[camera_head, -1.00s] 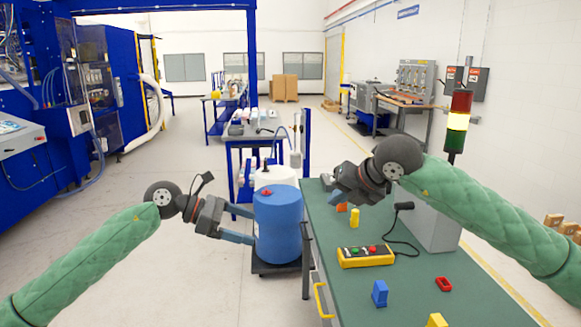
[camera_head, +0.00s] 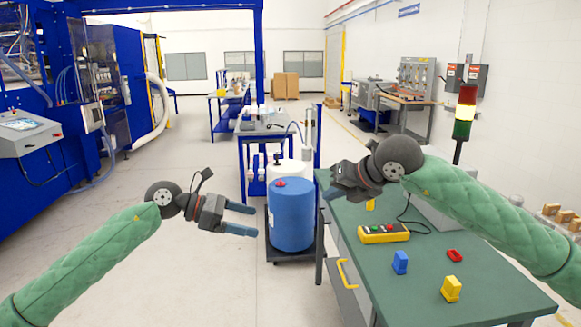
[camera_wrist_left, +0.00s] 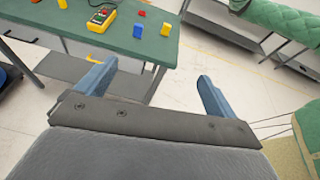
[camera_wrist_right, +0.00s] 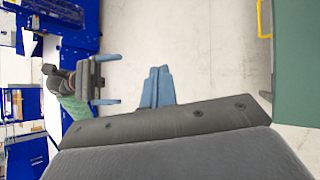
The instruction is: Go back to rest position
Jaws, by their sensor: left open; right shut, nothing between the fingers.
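My left gripper (camera_head: 241,218) is open and empty at the middle left of the head view, to the left of the blue drum. Its two blue fingers are spread apart in the left wrist view (camera_wrist_left: 154,82). My right gripper (camera_head: 328,186) hangs by the left edge of the green table in the head view, with its arm reaching over the table. Its blue fingers are pressed together with nothing between them in the right wrist view (camera_wrist_right: 158,85).
A blue drum (camera_head: 291,218) stands on a dark dolly left of the green table (camera_head: 425,290). On the table are a yellow button box (camera_head: 384,234), a blue block (camera_head: 400,262), a yellow block (camera_head: 451,289) and a red piece (camera_head: 454,255). Open floor lies left of the drum.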

